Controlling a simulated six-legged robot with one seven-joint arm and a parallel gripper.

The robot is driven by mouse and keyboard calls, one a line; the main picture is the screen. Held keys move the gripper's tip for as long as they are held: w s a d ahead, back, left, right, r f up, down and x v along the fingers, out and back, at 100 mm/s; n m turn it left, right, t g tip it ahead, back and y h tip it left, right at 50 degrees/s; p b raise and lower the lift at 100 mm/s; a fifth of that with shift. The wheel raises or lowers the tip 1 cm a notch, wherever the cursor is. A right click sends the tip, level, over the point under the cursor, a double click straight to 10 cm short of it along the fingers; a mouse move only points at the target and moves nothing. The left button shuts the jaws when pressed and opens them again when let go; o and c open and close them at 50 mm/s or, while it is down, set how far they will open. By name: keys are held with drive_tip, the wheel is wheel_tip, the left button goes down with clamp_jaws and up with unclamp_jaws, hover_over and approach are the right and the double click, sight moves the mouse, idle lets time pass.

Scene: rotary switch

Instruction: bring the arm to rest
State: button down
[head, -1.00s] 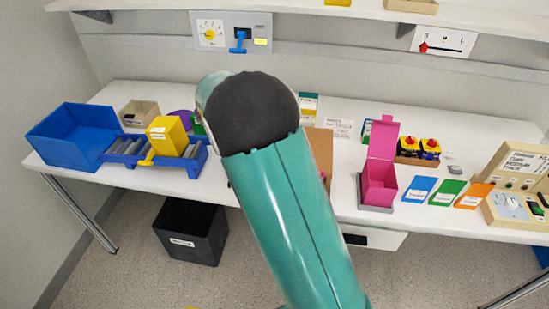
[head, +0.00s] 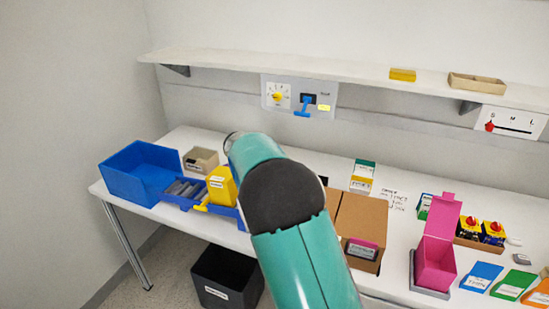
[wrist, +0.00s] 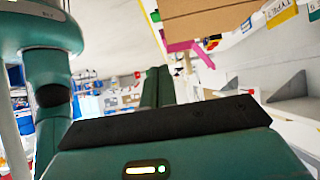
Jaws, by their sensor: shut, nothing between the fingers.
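My teal arm with its black rounded joint rises from the bottom centre of the head view, in front of the table. My gripper (wrist: 157,87) shows in the wrist view as two dark green fingers side by side, shut with nothing between them. The head view does not show the gripper. A rotary switch with a yellow knob (head: 278,96) is on a white dial panel on the wall under the shelf. A blue lever switch (head: 304,106) is beside it on the right.
On the table (head: 120,200) are a blue bin (head: 140,172), a yellow box (head: 221,186), a cardboard box (head: 358,232) and a pink open box (head: 436,262). A black bin (head: 226,280) stands on the floor. A shelf (head: 340,68) runs above.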

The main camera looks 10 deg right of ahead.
drive_tip(key=s+r+n+t+y, duration=0.5)
drive_tip(key=s+r+n+y, duration=0.15)
drive_tip(key=s+n, duration=0.6)
drive_tip(key=s+a+n+t+y, duration=0.2)
drive_tip(key=s+a+n+t, duration=0.2)
drive_tip(key=s+n, duration=0.8)
drive_tip(key=shift+s+t+y, duration=0.35)
drive_tip(key=shift+s+t, duration=0.45)
drive_tip(key=shift+t, duration=0.6)
